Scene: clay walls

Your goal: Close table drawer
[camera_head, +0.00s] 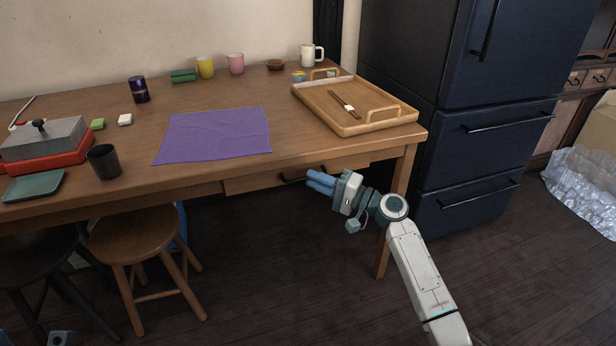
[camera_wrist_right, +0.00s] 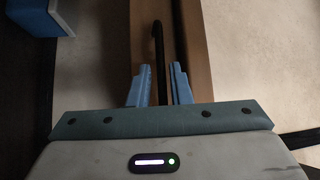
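The wooden table drawer (camera_head: 250,184) is under the front edge of the table (camera_head: 225,172); its front seems to stand out slightly, but how far is hard to tell. Its dark bar handle (camera_head: 291,180) also shows in the right wrist view (camera_wrist_right: 158,45). My right gripper (camera_head: 312,182) is at the handle's right end. In the right wrist view, its blue fingers (camera_wrist_right: 160,88) are apart, with the handle's end between them and no clear grip. Only a small part of what seems my left gripper (camera_head: 58,338) shows at the bottom left edge, its fingers not readable.
A round wooden stool (camera_head: 135,235) and a dark stool (camera_head: 38,260) stand under the table's left part. A dark fridge (camera_head: 480,125) is at the right. A wooden tray (camera_head: 325,110) and purple cloth (camera_head: 215,135) lie on top. The floor in front is clear.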

